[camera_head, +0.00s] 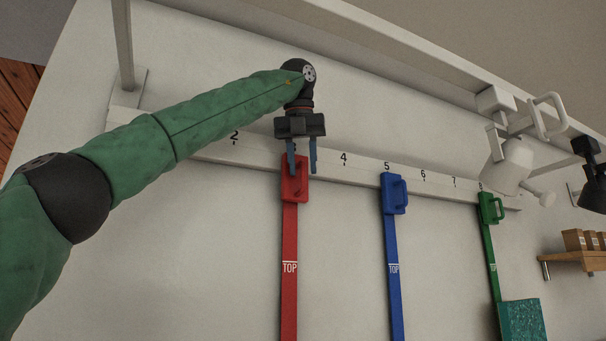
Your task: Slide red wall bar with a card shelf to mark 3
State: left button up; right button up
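The red wall bar (289,235) hangs from the numbered white rail (361,173), its red top block and handle (293,187) on the rail between marks 2 and 4. Mark 3 is not visible; my gripper covers that stretch. My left gripper (302,165) reaches down at the red block, its two blue fingers apart. One finger overlaps the block and the other is at its right edge. Red shows between them, but I cannot tell whether they touch the handle. No card shelf shows on the visible part of the red bar. My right gripper is not in view.
A blue bar (393,255) hangs at mark 5 and a green bar (488,240) near mark 8, with a teal block (521,320) low beside it. White fittings (515,160), a dark lamp (591,180) and a wooden shelf (575,257) are at right.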

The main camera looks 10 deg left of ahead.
pick_arm(q)
jog(key=v, duration=0.4)
jog(key=shift+s, duration=0.15)
jog(key=shift+r, duration=0.25)
jog(key=shift+s+r, duration=0.15)
jog(key=shift+r, duration=0.25)
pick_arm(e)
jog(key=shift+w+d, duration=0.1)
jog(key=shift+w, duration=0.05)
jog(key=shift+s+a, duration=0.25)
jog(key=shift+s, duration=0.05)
